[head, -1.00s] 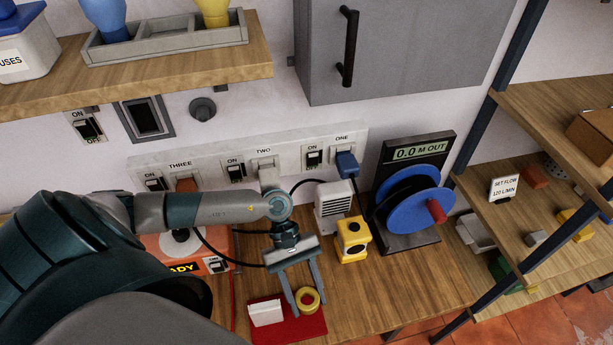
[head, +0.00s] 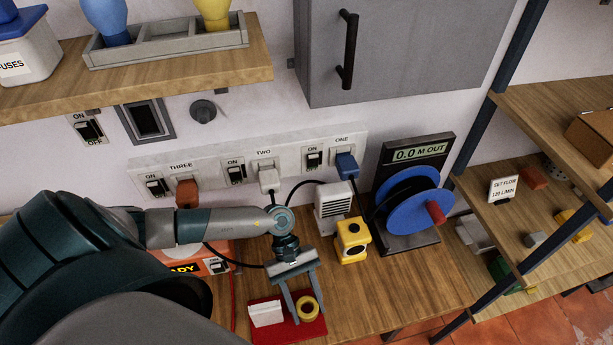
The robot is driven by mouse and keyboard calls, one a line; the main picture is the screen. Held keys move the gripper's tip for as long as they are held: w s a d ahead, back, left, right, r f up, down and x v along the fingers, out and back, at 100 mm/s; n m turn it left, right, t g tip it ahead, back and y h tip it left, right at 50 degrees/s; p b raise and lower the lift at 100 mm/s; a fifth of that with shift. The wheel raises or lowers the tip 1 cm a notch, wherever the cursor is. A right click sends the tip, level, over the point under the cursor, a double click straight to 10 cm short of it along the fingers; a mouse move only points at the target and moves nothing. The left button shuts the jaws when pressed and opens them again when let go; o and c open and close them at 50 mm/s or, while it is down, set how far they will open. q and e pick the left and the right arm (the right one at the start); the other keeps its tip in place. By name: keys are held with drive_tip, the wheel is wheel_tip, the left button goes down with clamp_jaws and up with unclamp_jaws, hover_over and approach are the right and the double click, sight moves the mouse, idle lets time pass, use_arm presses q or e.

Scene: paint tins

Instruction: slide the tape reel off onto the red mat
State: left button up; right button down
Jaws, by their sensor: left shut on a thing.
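The yellow tape reel (head: 308,309), a small ring, is at the right part of the red mat (head: 286,333) in the head view. My left gripper (head: 310,314) reaches down from above with one finger on each side of the reel and is shut on it. I cannot tell whether the reel touches the mat or is just above it. A white block or card (head: 265,313) is at the mat's left side. My right gripper is not in view.
Behind the gripper stand a yellow block with a black button (head: 352,241), a grey vented box (head: 334,207) and a blue cable reel (head: 421,207). An orange box (head: 219,252) is partly hidden by my left arm. The bench right of the mat is clear.

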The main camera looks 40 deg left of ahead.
use_arm(q)
drive_tip(key=shift+f+b, duration=0.35)
drive_tip(key=shift+b, duration=0.05)
idle(0.4)
drive_tip(key=o, duration=1.2)
drive_tip(key=shift+o, duration=0.2)
drive_tip(key=shift+r, duration=0.1)
drive_tip(key=shift+r, duration=0.5)
wheel_tip(320, 180, up, 3)
drive_tip(key=shift+d+r, duration=0.15)
drive_tip(key=d+r, duration=0.6)
drive_tip(key=d, duration=0.5)
drive_tip(key=shift+d+r, duration=0.2)
drive_tip(key=shift+r, duration=0.1)
